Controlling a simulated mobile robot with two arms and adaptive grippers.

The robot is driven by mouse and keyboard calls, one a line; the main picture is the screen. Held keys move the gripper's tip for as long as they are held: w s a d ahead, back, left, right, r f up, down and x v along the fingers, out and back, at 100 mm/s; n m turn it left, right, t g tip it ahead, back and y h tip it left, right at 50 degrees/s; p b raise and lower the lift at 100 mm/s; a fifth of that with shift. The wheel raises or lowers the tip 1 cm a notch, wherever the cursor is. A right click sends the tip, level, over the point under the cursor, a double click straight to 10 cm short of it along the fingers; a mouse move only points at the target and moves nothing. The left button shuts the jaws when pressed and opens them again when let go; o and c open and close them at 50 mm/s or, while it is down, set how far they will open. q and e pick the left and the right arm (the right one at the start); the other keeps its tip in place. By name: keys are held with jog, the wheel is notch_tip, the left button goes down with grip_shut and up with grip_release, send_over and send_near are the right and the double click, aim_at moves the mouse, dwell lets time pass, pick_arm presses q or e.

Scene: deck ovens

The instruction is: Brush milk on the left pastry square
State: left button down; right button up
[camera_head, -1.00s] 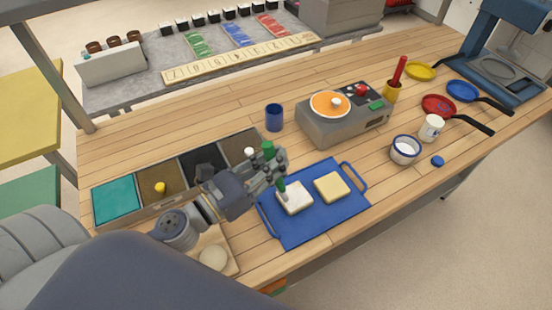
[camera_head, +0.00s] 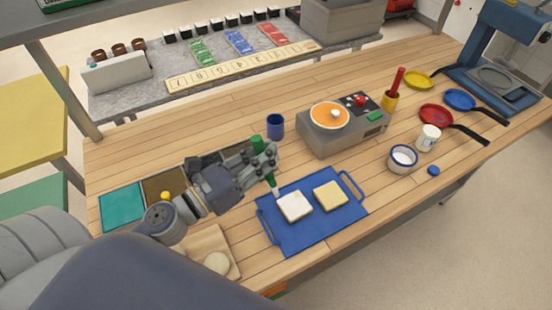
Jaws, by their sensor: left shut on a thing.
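The left pastry square (camera_head: 295,206) lies on the blue tray (camera_head: 283,239) and has a white top. The right pastry square (camera_head: 330,196) beside it is more yellow. My left gripper (camera_head: 268,165) is shut on a green-handled brush (camera_head: 271,180), whose pale tip points down at the upper left edge of the left square. I cannot tell whether the tip touches it. A white bowl with a blue rim (camera_head: 402,159) holds something white, at the right. My right gripper is not in view.
A grey cooker with an orange pan (camera_head: 330,115) stands behind the tray. A blue cup (camera_head: 275,127) stands behind my left gripper. Coloured pans (camera_head: 436,115) and a white mug (camera_head: 428,138) are at the right. A wooden board with a dough ball (camera_head: 216,263) is at the near left.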

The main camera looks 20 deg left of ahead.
pick_arm(q)
jog(key=a+b, duration=0.2)
jog(key=a, duration=0.5)
jog(key=shift+a+b, duration=0.3)
dwell(1.2)
